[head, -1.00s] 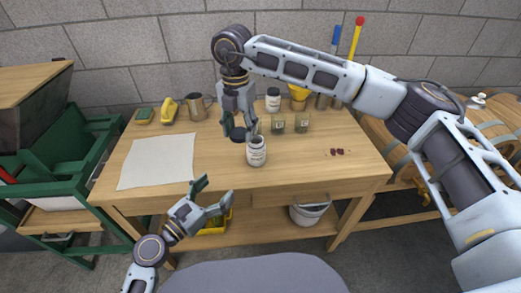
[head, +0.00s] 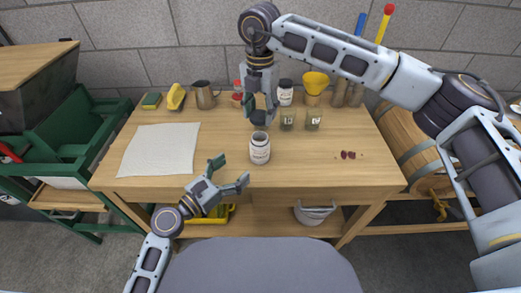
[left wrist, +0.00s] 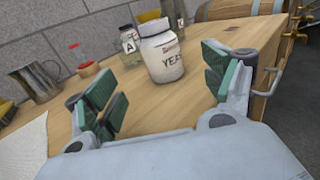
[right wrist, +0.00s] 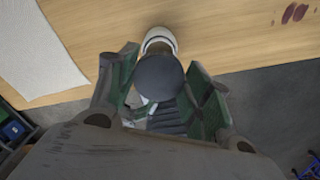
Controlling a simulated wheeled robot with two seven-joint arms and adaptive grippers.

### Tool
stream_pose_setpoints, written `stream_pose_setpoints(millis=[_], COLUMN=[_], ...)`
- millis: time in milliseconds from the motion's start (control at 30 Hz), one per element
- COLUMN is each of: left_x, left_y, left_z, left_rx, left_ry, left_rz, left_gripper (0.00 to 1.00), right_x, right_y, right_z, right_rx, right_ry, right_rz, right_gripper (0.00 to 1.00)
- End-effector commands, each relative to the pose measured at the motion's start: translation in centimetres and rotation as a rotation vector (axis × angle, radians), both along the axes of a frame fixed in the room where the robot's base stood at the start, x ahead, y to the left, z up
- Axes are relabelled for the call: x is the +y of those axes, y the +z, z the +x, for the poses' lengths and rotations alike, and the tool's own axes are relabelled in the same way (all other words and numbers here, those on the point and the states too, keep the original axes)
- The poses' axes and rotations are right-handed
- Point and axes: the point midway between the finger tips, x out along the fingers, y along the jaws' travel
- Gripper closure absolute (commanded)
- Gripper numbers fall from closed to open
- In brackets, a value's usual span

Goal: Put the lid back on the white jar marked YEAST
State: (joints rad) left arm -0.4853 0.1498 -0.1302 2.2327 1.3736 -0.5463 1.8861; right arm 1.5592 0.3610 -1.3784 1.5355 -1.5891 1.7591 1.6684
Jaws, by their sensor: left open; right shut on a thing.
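The white jar marked YEAST (head: 260,152) stands upright and open near the table's front edge. It also shows in the left wrist view (left wrist: 163,58), where its label reads. My right gripper (head: 262,108) is shut on a dark round lid (head: 258,117), held up off the table. In the head view the lid appears just above the jar's mouth, apart from it. In the right wrist view the lid (right wrist: 160,77) partly covers the jar (right wrist: 159,40). My left gripper (head: 231,172) is open and empty, low at the front edge, left of the jar.
A white cloth (head: 158,150) lies left. Dark red stains (head: 348,155) mark the right.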

Motion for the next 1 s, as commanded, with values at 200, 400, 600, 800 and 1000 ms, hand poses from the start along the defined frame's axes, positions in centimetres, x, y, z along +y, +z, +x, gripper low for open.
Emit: stream_pose_setpoints(millis=[200,400,600,800,1000], left_x=[-0.2,-0.8,-1.9,-3.1,-4.3], left_y=[0.0,0.0,0.1,0.0,0.0], left_z=[0.2,1.0,2.2,3.6,5.0], left_rx=[0.000,-0.001,-0.002,-0.001,0.000], left_ry=[0.000,0.000,0.000,0.001,0.000], left_rz=[-0.001,-0.001,-0.001,-0.002,-0.001], left_gripper=[0.17,0.17,0.17,0.17,0.17], right_x=[0.0,0.0,0.0,0.0,0.0], right_y=[0.0,0.0,0.0,0.0,0.0], right_z=[0.0,0.0,0.0,0.0,0.0], right_rx=[0.000,0.000,0.000,0.000,0.000], right_ry=[0.000,0.000,0.000,0.000,0.000], right_rz=[0.000,0.000,0.000,0.000,0.000], right_gripper=[0.58,0.58,0.58,0.58,0.58])
